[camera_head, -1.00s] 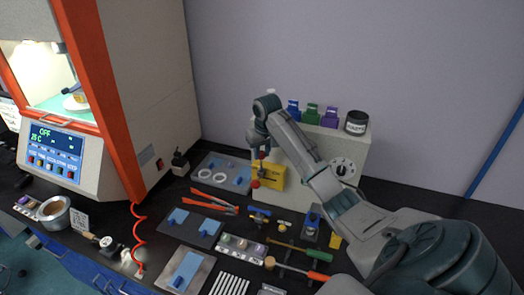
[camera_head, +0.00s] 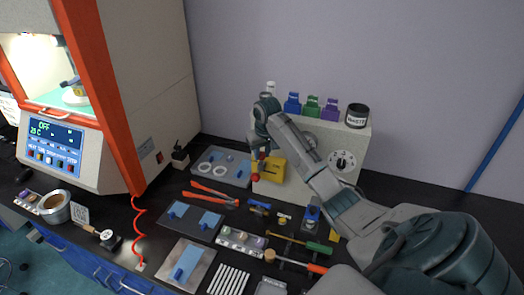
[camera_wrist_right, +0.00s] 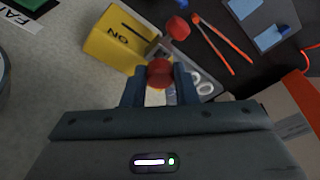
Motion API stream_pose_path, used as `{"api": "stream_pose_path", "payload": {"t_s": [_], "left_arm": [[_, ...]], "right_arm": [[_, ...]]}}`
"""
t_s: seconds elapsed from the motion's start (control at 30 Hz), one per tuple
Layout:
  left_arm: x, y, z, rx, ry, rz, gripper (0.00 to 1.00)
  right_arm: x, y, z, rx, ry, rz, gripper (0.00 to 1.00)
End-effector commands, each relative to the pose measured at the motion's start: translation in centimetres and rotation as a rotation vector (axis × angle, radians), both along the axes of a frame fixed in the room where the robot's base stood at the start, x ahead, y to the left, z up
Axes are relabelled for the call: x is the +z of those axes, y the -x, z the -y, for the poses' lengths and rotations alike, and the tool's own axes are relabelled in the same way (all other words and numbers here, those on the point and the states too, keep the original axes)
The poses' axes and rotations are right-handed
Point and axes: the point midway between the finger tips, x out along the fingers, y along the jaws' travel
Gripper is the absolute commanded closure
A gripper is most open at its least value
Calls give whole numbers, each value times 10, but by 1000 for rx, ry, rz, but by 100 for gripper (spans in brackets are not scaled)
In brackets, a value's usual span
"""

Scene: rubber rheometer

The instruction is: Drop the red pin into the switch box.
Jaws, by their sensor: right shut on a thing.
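The switch box (camera_head: 274,170) is a yellow block against the pale cabinet front; the wrist view shows it (camera_wrist_right: 115,42) at upper left, with "ON" lettering and a dark slot. My right gripper (camera_head: 259,166) points down at the box's left side. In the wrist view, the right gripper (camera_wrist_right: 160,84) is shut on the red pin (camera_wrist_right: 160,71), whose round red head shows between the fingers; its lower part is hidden. Another red knob-like piece (camera_wrist_right: 177,27) lies beyond the fingers, beside the box. My left gripper is out of view.
The pale cabinet (camera_head: 342,152) carries a dial, coloured clips and a dark jar (camera_head: 357,115). A grey tray (camera_head: 205,158) with white rings and red-handled pliers (camera_head: 212,195) lie left of the gripper. Tools and small trays crowd the front bench.

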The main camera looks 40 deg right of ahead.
Motion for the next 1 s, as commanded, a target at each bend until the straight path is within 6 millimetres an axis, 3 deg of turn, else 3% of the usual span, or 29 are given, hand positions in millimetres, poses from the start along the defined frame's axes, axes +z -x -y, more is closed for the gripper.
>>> {"api": "stream_pose_path", "payload": {"t_s": [0.67,0.7,0.8,1.0], "left_arm": [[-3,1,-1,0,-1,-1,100],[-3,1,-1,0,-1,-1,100],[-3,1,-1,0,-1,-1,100],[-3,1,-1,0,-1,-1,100]], "right_arm": [[-24,0,0,0,1,0,97],[-23,0,0,0,1,1,68],[-23,0,0,0,0,1,49],[-23,0,0,0,0,1,49]]}}
